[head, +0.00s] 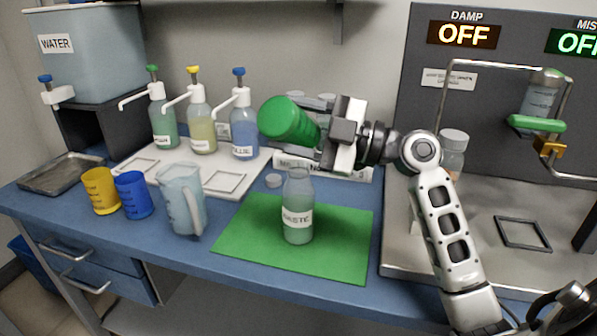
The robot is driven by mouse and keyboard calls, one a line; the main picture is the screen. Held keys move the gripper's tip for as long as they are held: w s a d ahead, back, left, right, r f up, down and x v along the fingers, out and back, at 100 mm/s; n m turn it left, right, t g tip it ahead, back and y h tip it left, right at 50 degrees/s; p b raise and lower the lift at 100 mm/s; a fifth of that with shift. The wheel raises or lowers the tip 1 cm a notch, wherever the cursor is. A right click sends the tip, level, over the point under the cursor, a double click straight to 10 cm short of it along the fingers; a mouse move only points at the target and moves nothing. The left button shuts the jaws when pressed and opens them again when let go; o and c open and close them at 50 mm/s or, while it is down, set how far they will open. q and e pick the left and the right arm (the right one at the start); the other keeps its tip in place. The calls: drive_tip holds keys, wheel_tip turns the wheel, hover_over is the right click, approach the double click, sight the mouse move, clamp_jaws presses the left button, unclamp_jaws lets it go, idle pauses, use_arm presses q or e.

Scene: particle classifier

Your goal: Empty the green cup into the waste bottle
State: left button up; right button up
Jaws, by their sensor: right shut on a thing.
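The green cup (286,119) is in my right gripper (335,138), up in the air above and slightly behind the waste bottle. It is tipped on its side, with its round base toward me; its mouth is hidden. The waste bottle (298,217) is a clear bottle labelled WASTE. It stands upright on the green mat (343,238), its neck open, with greenish liquid in it. My right gripper is shut on the cup. I see no stream between cup and bottle. My left gripper is not in view.
A yellow cup (101,191), a blue cup (134,195) and a clear pitcher (182,200) stand left of the mat. Pump bottles (201,124) stand on a white tray (224,182) behind. A grey machine (420,93) is at right.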

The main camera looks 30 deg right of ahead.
drive_tip(key=shift+w+d+r+m+b, duration=0.1)
drive_tip(key=shift+d+m+b, duration=0.1)
drive_tip(key=shift+m+b, duration=0.2)
idle(0.5)
idle(0.8)
